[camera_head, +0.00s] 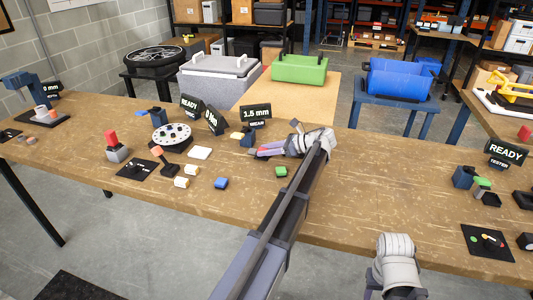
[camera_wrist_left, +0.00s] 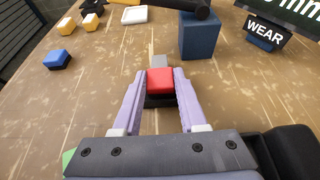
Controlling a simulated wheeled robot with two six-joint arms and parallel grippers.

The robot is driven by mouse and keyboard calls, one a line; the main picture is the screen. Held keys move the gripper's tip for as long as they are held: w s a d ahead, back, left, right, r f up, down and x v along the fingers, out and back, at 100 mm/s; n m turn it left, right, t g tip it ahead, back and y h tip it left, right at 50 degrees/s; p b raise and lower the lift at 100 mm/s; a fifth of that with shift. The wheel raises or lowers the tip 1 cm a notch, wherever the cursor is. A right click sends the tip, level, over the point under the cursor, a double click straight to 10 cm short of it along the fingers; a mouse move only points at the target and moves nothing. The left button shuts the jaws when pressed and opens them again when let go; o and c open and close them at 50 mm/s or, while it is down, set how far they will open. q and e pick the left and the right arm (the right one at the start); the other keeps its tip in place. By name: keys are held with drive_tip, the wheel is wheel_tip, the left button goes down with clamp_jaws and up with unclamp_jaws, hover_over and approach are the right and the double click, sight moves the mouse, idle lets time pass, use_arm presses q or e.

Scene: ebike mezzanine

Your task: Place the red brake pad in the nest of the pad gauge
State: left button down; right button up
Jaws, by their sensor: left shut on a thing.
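The red brake pad (camera_wrist_left: 160,82) is between the two lilac fingers of my left gripper (camera_wrist_left: 160,88) in the left wrist view, and the fingers are shut on it. A dark piece shows at its near side and a small grey piece just beyond it. In the head view my left gripper (camera_head: 266,151) is low over the table, just right of the pad gauge's blue block (camera_head: 247,139). The block also shows in the wrist view (camera_wrist_left: 199,36), ahead and right of the pad. The nest is not clearly seen; I cannot tell whether the pad touches it. My right gripper's fingers are not visible.
The gauge's 1.5 mm WEAR display (camera_head: 256,114) stands behind the block. A white tile (camera_head: 200,153), a blue block (camera_head: 221,183) and a green block (camera_head: 281,171) lie nearby on the table (camera_head: 340,205). A round dial fixture (camera_head: 172,136) stands left.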

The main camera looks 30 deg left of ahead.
use_arm(q)
drive_tip(key=shift+f, duration=0.15)
drive_tip(key=shift+c, duration=2.3)
unclamp_jaws()
drive_tip(key=shift+r, duration=0.3)
drive_tip(key=p+v, duration=0.4)
drive_tip(key=v, duration=0.6)
drive_tip(key=shift+w+d+r, duration=0.1)
drive_tip(key=shift+d, duration=0.15)
drive_tip(key=shift+w+d+r+p, duration=0.15)
drive_tip(key=shift+d+p, duration=0.15)
drive_tip(key=shift+d, duration=0.35)
